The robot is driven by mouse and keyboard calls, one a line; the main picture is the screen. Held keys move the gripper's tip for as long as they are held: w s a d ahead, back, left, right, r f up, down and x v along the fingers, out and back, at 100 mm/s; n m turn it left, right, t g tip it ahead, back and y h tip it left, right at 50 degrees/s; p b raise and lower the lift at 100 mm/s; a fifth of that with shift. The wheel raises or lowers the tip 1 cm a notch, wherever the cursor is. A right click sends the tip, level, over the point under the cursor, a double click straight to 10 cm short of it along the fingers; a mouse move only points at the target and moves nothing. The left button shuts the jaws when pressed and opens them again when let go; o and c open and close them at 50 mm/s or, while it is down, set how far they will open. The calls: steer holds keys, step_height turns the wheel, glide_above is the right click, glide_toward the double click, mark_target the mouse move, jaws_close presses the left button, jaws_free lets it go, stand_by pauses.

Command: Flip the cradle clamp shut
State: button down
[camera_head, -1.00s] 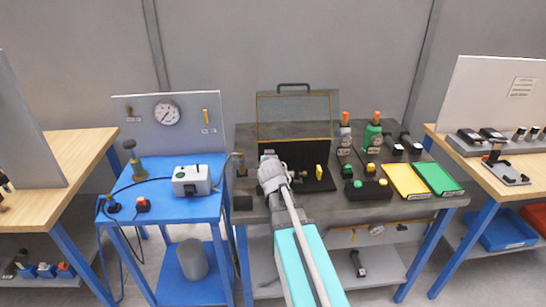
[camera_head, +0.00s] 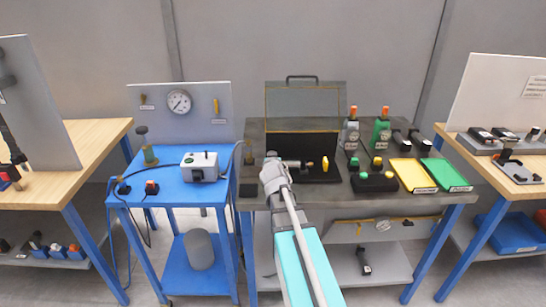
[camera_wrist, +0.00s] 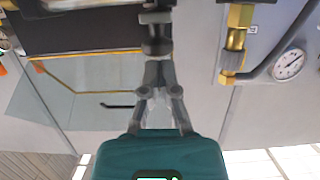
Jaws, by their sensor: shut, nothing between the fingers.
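A dark fixture plate (camera_head: 314,175) lies on the middle bench, in front of a raised clear lid (camera_head: 302,101). A small upright yellow handle (camera_head: 325,163) stands on it, with a short metallic cylinder (camera_head: 291,164) to its left. These may belong to the cradle clamp, but I cannot make out its jaw or its state. My gripper is at the fixture's left edge in the head view, its fingertips mostly hidden by my wrist. In the wrist view my gripper (camera_wrist: 157,50) is shut and empty, and a dark metallic part shows just beyond its tips.
A blue cart (camera_head: 172,188) with a grey-white box (camera_head: 199,166) and a gauge panel (camera_head: 181,109) stands left. Green and grey bottles (camera_head: 381,133), a dark button box (camera_head: 374,182) and yellow (camera_head: 413,174) and green trays (camera_head: 446,174) occupy the bench's right.

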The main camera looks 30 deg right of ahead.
steer(key=shift+s+a+f+b, duration=0.15)
steer(key=shift+s+f+b, duration=0.6)
steer(key=shift+f+b, duration=0.1)
steer(key=shift+w+f, duration=0.2)
steer(key=shift+f, duration=0.05)
steer(key=shift+r, duration=0.1)
steer(key=shift+s+a+f+b, duration=0.2)
steer(key=shift+s+f+b, duration=0.2)
steer(key=shift+f+b, duration=0.35)
steer(key=shift+s+a+f+b, duration=0.5)
steer(key=shift+s+f+b, duration=0.35)
steer(key=shift+s, duration=0.15)
steer(key=shift+s+a+f+b, duration=0.45)
steer(key=shift+s+f+b, duration=0.4)
steer(key=shift+s, duration=0.2)
steer(key=shift+s+a+f+b, duration=0.5)
steer(key=shift+s+f+b, duration=0.3)
steer(key=shift+s, duration=0.2)
